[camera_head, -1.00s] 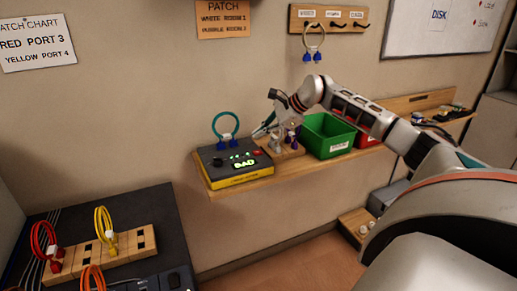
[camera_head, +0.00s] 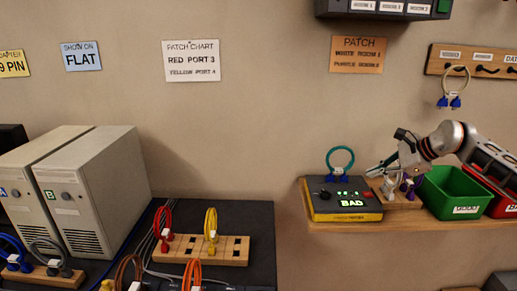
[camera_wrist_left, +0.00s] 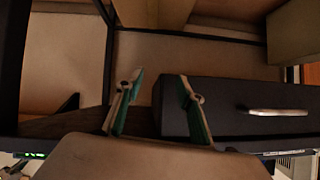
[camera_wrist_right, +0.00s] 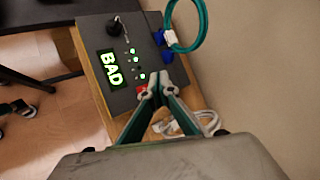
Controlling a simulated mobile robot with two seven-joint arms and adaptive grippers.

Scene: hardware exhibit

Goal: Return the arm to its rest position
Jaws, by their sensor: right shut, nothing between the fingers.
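My right gripper (camera_head: 377,168) comes in from the right over the shelf, just right of the cable tester (camera_head: 344,203), whose display reads BAD. In the right wrist view its fingertips (camera_wrist_right: 156,85) are together and empty, near the red button on the tester's edge. A teal looped cable (camera_head: 340,160) with blue plugs stands at the back of the tester; it also shows in the right wrist view (camera_wrist_right: 202,26). My left gripper (camera_wrist_left: 155,92) shows only in the left wrist view. Its fingers are apart and empty, in front of a dark drawer (camera_wrist_left: 238,108) with a metal handle.
The wooden shelf (camera_head: 330,227) also holds a green bin (camera_head: 455,192) and a red bin (camera_head: 505,203), close to my right arm. At left, a wooden port block (camera_head: 235,250) with several cables sits on a dark table near two beige computer towers (camera_head: 92,190).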

